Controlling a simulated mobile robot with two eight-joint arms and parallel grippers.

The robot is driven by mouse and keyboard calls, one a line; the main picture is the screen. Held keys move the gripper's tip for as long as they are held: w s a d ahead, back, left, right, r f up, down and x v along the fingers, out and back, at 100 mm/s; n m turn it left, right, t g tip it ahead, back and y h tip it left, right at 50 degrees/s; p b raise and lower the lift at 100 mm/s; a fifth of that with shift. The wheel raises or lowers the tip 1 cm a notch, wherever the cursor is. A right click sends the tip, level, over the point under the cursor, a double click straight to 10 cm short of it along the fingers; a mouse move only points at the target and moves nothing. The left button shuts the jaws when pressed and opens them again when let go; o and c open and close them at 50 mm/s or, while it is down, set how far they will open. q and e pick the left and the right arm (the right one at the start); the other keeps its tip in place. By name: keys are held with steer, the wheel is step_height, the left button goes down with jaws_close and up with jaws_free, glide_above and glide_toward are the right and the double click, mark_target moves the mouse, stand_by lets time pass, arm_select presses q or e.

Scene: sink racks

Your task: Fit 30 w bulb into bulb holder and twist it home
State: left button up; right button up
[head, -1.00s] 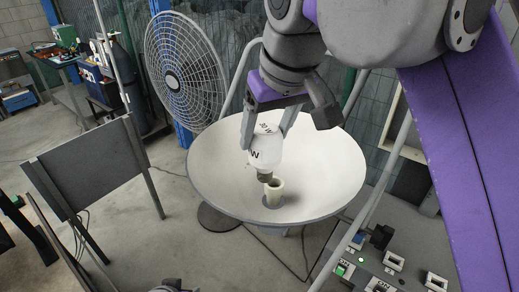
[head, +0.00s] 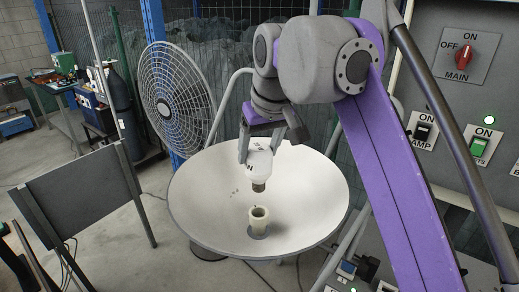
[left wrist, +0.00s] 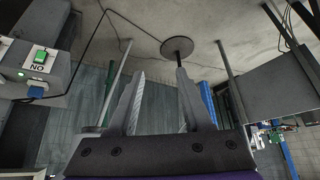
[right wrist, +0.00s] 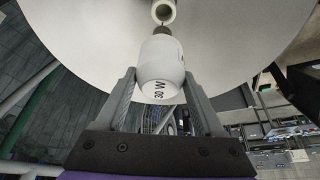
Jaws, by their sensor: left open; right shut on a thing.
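The white 30 W bulb (head: 259,165) is held base down by my right gripper (head: 259,152), which is shut on its sides. Its metal base hangs above the cream tubular bulb holder (head: 259,222), with a visible gap in the head view. The holder stands in the middle of a wide white dish (head: 205,205), its round mouth open and empty. In the right wrist view the "30 W" print shows on the bulb (right wrist: 161,75), and its base lines up closely with the holder mouth (right wrist: 164,12). My left gripper (left wrist: 160,75) is open and empty, away from the dish.
A control panel with a red main switch (head: 465,55) and a green switch (head: 481,145) stands at the right. A large fan (head: 177,97) stands behind the dish. A grey board on legs (head: 80,190) is at the left, with bare floor between.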

mark_target(259, 186)
arm_select(q)
steer(key=shift+s, duration=0.1)
arm_select(e)
steer(key=shift+f, duration=0.15)
steer(key=shift+s+f+b, duration=0.1)
steer(key=shift+f+b, duration=1.25)
steer(key=shift+f, duration=1.4)
arm_select(q)
steer(key=shift+g, duration=0.3)
steer(key=s+f, duration=0.1)
steer(key=f, duration=0.1)
steer(key=s+f, duration=0.1)
steer(key=f, duration=0.1)
steer(key=shift+s, duration=0.2)
steer(key=shift+w+r+p, duration=0.45)
steer(key=shift+r, duration=0.25)
steer(key=shift+s+f, duration=0.1)
steer(key=shift+f, duration=0.05)
arm_select(e)
steer(key=shift+f, duration=0.15)
arm_select(q)
steer(key=shift+s+f, duration=0.1)
steer(key=shift+f, duration=0.1)
arm_select(e)
steer(key=shift+f, duration=0.35)
